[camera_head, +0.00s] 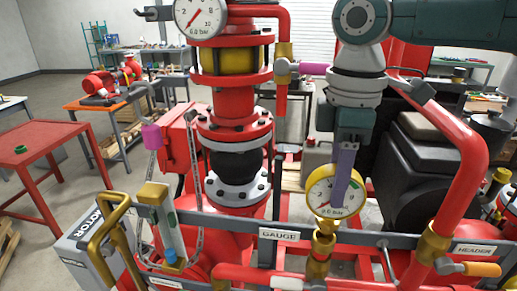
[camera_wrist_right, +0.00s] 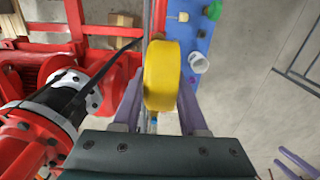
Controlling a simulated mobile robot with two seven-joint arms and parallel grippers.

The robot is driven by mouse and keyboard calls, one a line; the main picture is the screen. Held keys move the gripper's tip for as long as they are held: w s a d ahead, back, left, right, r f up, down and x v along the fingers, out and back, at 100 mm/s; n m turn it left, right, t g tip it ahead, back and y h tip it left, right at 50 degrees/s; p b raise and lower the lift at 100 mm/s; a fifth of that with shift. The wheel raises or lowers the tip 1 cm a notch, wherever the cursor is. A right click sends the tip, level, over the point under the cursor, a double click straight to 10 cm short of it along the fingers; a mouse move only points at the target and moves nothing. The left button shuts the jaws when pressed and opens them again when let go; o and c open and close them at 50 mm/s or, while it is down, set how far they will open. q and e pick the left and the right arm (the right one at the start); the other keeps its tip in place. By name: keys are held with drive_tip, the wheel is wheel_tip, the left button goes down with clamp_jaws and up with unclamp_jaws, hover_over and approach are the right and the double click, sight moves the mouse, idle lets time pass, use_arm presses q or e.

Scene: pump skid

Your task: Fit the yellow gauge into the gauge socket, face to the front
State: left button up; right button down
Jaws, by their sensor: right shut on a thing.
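The yellow gauge (camera_head: 323,203) has a white round dial turned toward me in the head view. My right gripper (camera_head: 345,182) reaches down from above and is shut on it. In the right wrist view its two purple fingers (camera_wrist_right: 158,100) sit either side of the gauge's yellow rim (camera_wrist_right: 162,75). Below the gauge is a brass fitting (camera_head: 318,265) at the rail, right of the GAUGE label (camera_head: 279,235). I cannot tell whether the gauge's stem is seated in it. Two purple fingers of my left gripper (camera_wrist_right: 297,164) show apart at the right wrist view's lower right corner.
A red pipe (camera_head: 465,175) with a brass collar rises close on the right. The thick red column (camera_head: 236,130) with flanges stands left of the gauge, carrying another gauge (camera_head: 200,17). A grey rail (camera_head: 365,236) crosses in front. A red table (camera_head: 40,150) stands left.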

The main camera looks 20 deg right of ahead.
drive_tip(key=shift+f, duration=0.15)
idle(0.4)
drive_tip(key=shift+f+b, duration=0.9)
drive_tip(key=shift+f, duration=0.55)
drive_tip(key=shift+c, duration=1.8)
unclamp_jaws()
drive_tip(key=shift+r, duration=0.1)
